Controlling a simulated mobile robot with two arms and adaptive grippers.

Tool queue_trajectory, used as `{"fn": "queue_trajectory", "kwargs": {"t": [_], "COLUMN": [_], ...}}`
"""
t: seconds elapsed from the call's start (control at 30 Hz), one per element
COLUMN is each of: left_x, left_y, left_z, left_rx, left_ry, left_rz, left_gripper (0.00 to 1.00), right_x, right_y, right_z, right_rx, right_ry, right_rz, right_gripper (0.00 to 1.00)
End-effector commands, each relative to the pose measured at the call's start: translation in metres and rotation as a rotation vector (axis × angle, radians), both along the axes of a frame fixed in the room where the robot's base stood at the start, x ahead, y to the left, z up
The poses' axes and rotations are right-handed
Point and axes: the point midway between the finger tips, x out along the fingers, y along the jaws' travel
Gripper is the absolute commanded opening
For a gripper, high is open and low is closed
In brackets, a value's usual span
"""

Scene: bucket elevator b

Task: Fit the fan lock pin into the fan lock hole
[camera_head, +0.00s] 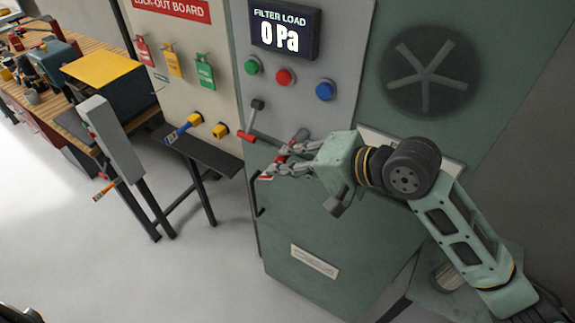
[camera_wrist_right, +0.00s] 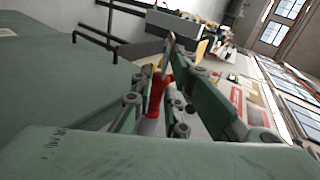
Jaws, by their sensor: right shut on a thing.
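My right gripper (camera_head: 283,164) is in front of the green cabinet, below the button panel, with its fingers pointing left. It is shut on a small red part, taken as the fan lock pin (camera_wrist_right: 156,95), which shows between the fingers in the right wrist view. The fingers hide much of it, and I cannot tell its exact tilt. A round dark fan (camera_head: 430,72) with pale spokes is on the cabinet, up and right of the gripper. I cannot make out the fan lock hole; my arm covers part of the panel below the fan.
Buttons (camera_head: 285,76) sit under the filter load display (camera_head: 285,33). A narrow black shelf (camera_head: 200,152) and a grey stand (camera_head: 112,140) are left. The floor in front is clear.

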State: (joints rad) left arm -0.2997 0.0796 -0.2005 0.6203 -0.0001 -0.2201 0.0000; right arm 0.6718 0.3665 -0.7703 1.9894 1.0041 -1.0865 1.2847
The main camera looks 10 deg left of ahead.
Motion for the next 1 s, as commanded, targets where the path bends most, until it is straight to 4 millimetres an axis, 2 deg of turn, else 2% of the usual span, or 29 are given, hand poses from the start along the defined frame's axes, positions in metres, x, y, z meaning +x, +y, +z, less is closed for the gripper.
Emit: {"fn": "queue_trajectory", "kwargs": {"t": [0.37, 0.4, 0.63, 1.0], "left_x": [0.0, 0.0, -0.0001, -0.0018], "left_y": [0.0003, 0.0003, 0.0004, 0.0035], "left_z": [0.0001, 0.0001, 0.0, -0.0001], "left_rx": [0.0, 0.0, 0.001, 0.004], "left_ry": [0.0, 0.0, 0.0, 0.002], "left_rz": [0.0, 0.0, 0.0, 0.0], "left_gripper": [0.4, 0.4, 0.4, 0.4], "right_x": [0.0038, 0.0039, 0.0032, 0.0017], "right_y": [-0.0016, -0.0016, -0.0013, -0.0049], "right_z": [0.0009, 0.0011, 0.0006, 0.0022], "right_rx": [0.0, 0.0, 0.001, 0.0], "right_ry": [-0.004, -0.004, -0.002, -0.002], "right_rz": [-0.004, -0.005, -0.003, -0.003], "right_gripper": [0.0, 0.15, 0.35, 0.35]}}
